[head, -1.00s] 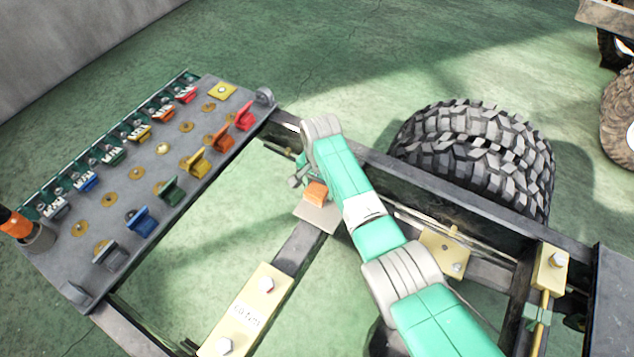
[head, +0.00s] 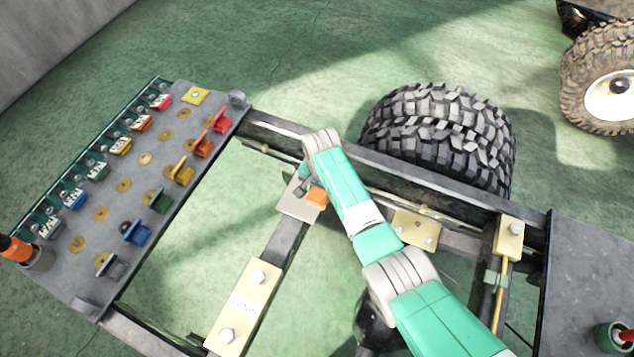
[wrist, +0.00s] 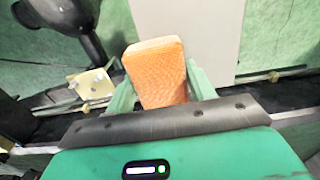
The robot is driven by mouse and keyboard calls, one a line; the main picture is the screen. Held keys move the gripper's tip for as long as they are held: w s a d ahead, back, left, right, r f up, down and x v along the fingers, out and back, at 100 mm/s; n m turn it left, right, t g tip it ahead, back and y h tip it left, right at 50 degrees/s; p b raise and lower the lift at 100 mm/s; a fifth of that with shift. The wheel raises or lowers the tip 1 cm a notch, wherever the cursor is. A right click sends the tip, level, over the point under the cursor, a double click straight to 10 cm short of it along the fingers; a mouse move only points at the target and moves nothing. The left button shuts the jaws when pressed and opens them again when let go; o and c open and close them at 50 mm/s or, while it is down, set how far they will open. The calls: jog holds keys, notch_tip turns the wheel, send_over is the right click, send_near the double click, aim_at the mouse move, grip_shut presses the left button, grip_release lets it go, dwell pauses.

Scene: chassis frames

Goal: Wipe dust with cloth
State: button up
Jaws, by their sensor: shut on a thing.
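My gripper (wrist: 157,90) is shut on an orange cloth (wrist: 158,72), a thick block-like pad with a woven-looking surface, held between the two green fingers in the wrist view. In the head view the orange cloth (head: 317,197) shows beside my green arm, over the right part of a pale grey plate (head: 292,204) on the chassis crossbar. The plate (wrist: 188,24) also lies beyond the cloth in the wrist view. I cannot tell whether the cloth touches the plate. No dust can be made out on the plate.
A panel with several coloured clips (head: 155,205) stands at the left. A yellow bolted block (head: 243,305) sits on the crossbar nearer me. Large tyres (head: 440,140) stand behind the frame rail. A yellow bracket (head: 415,228) lies right of my arm. The frame has open gaps.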

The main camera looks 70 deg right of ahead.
jog(key=shift+w+d+r+p, duration=0.1)
jog(key=shift+w+r+p, duration=0.05)
jog(key=shift+r+p, duration=3.2)
jog(key=shift+r+b, duration=0.4)
jog(key=shift+b, duration=0.05)
